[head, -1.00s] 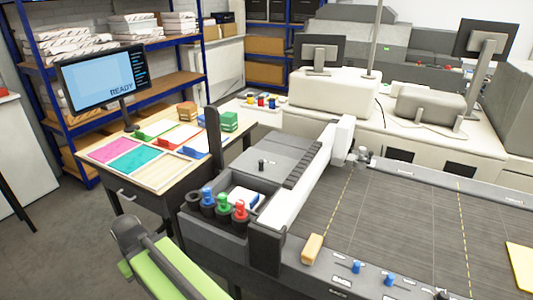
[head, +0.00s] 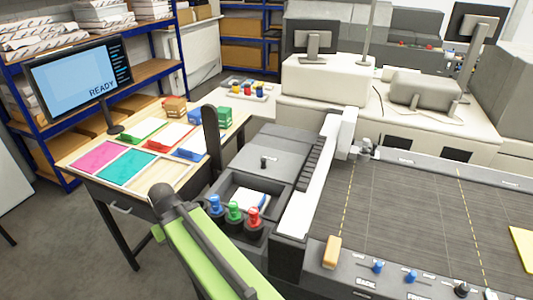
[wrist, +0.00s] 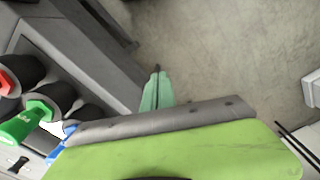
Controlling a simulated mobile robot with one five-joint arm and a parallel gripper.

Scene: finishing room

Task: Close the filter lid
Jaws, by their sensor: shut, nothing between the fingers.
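A dark narrow panel (head: 211,135) stands upright at the left edge of the grey machine in the head view. It looks like the raised filter lid, but I cannot be sure. A flat grey cover (head: 262,155) with a black knob lies beside it. My gripper (wrist: 157,72) shows in the wrist view as two green fingers, shut together and empty, above the floor beside the machine's side. The fingers are not clearly visible in the head view, where my green arm reaches in from the bottom, left of the machine. No lid shows clearly in the wrist view.
Blue, green (head: 233,212) and red knobbed bottles stand by an open bin (head: 226,183) near my arm; they also show in the wrist view. A wooden table (head: 83,159) with coloured trays is at left. A wide flatbed (head: 420,215) fills the right. Floor is free at lower left.

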